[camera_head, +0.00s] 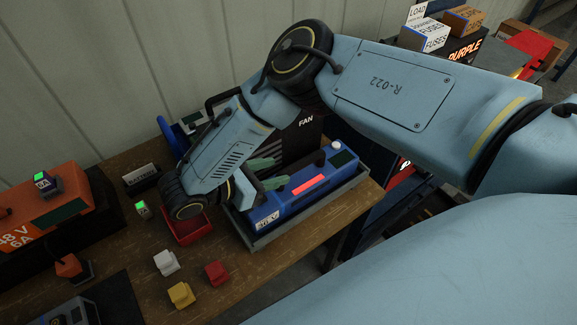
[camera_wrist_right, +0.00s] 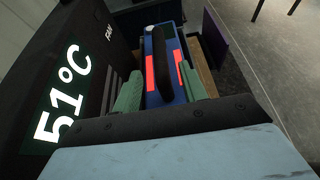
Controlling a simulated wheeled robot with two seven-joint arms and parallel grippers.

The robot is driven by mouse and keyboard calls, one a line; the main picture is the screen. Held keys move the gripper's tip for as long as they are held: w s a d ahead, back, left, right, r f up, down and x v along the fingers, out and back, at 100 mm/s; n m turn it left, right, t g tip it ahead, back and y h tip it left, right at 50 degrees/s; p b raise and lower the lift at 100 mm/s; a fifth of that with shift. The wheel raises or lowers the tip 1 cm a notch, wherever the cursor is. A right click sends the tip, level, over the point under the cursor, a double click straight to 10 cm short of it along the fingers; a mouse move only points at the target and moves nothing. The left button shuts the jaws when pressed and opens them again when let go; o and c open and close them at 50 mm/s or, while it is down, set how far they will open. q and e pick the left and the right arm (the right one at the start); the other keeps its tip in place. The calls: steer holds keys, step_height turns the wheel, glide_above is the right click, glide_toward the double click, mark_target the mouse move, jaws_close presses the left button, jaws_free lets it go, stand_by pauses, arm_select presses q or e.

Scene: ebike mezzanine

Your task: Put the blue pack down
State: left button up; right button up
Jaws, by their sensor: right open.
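The blue pack (camera_head: 292,206) sits in a shallow grey tray (camera_head: 312,223) at the table's right end, with a red strip on its side and a white knob near its far end. In the right wrist view the pack (camera_wrist_right: 151,95) has a black handle (camera_wrist_right: 162,62) along its top. My right gripper (camera_head: 269,173) is open, its green fingers at the pack's upper left. In the wrist view the fingers (camera_wrist_right: 161,90) stand on either side of the handle, apart from each other. Contact with the handle cannot be told. My left gripper is not in view.
A dark FAN box (camera_head: 305,135) displaying 51°C (camera_wrist_right: 62,95) stands close behind the pack. A red bin (camera_head: 188,228) is left of the tray. White (camera_head: 167,262), yellow (camera_head: 181,295) and red (camera_head: 217,273) small blocks lie in front. An orange 48 V unit (camera_head: 45,215) stands at left.

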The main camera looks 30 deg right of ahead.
steer(key=shift+v, duration=2.35)
